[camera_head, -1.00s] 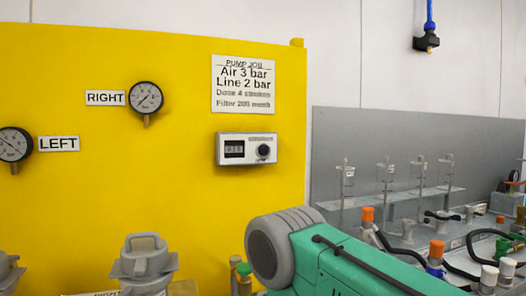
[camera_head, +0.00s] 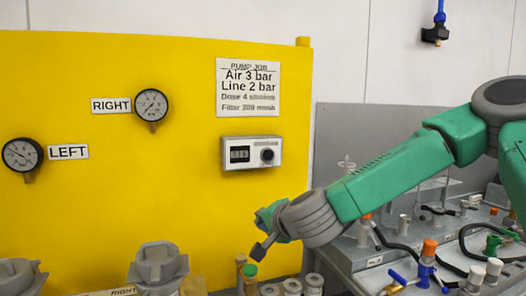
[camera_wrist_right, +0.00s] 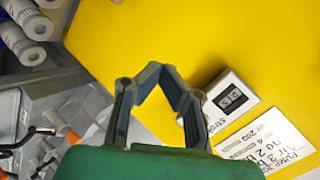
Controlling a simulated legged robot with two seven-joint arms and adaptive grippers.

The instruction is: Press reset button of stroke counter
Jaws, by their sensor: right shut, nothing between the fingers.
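The stroke counter (camera_head: 236,166) is a small white box on the yellow panel, with a dark digit display and a round black reset button (camera_head: 267,154) at its right. My right gripper (camera_head: 259,250) is in front of the panel, below the counter and apart from it, pointing left. Its fingers look shut and empty. In the right wrist view, the fingertips of my right gripper (camera_wrist_right: 153,72) meet in front of yellow panel, and the stroke counter (camera_wrist_right: 218,88) is to their right. I cannot make out the button there. My left gripper is not in view.
A job sign (camera_head: 248,87) hangs above the counter. Two gauges (camera_head: 151,104) (camera_head: 22,154) sit at the left. Grey fittings (camera_head: 158,266) and small bottles (camera_head: 249,275) stand below. A cluttered bench (camera_head: 400,262) lies at the right. The panel around the counter is clear.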

